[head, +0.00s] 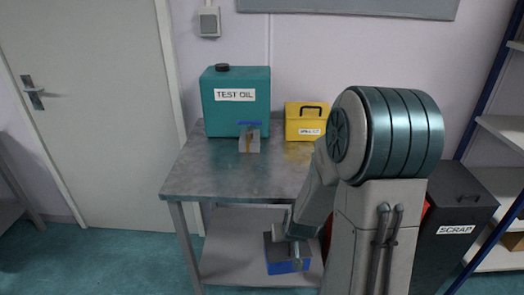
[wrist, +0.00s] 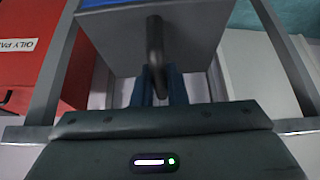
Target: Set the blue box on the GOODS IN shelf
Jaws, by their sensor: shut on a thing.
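The blue box (head: 287,266) has a grey top and blue sides. In the head view it is low, in front of the lower shelf of the steel bench; I cannot tell whether it touches that shelf. My gripper, at the end of my lowered arm and mostly hidden in the head view, is shut on the box's dark handle. The wrist view shows the gripper (wrist: 156,88) on the handle, the box's grey top (wrist: 195,45) and a blue strip at the upper edge. No GOODS IN label is readable in either view.
The steel bench (head: 190,172) holds a TEST OIL can (head: 236,97), a yellow box (head: 304,122) and a small grey block (head: 249,145). A black SCRAP bin (head: 455,215) and blue-framed shelving (head: 505,130) stand at right. A red container (wrist: 35,75) shows in the wrist view.

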